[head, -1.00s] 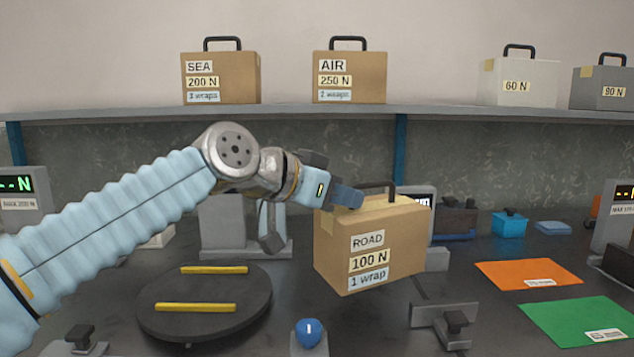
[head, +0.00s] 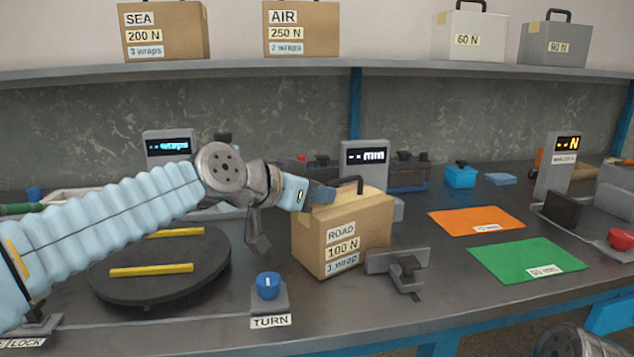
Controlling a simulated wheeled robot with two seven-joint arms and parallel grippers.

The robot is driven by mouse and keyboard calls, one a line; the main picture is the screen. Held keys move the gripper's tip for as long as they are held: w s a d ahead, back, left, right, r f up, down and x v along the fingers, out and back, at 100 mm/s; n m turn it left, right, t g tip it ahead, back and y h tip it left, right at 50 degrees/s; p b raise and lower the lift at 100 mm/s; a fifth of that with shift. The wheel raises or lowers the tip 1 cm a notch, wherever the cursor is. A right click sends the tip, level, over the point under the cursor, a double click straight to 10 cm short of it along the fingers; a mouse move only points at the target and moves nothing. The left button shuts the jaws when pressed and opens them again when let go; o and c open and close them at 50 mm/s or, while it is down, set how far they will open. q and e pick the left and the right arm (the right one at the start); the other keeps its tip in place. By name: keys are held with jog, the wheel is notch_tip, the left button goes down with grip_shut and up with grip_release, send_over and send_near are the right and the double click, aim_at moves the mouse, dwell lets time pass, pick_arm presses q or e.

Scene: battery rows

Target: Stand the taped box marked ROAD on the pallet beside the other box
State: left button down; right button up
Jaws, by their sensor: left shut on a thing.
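The ROAD box (head: 343,235) is a brown taped carton with a black handle on top and labels reading ROAD, 100 N and a wrap count. It is upright, slightly turned. My left gripper (head: 331,193) is shut on the box at its handle, whose far end shows beyond the fingers. Whether the box's underside touches the bench is unclear. No pallet can be made out in this view.
A round turntable (head: 160,290) with yellow strips lies left, a blue TURN knob (head: 268,285) in front. A grey clamp (head: 400,265) stands close right of the box. Orange (head: 475,222) and green (head: 525,260) mats lie farther right. SEA (head: 165,30) and AIR (head: 300,28) boxes stand on the shelf.

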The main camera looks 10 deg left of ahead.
pick_arm(q)
jog(key=shift+r, duration=0.2)
jog(key=c, duration=1.6)
grip_release()
jog(key=shift+f, duration=0.25)
jog(key=o, duration=0.4)
jog(key=shift+o, duration=0.2)
jog(key=shift+r, duration=0.1)
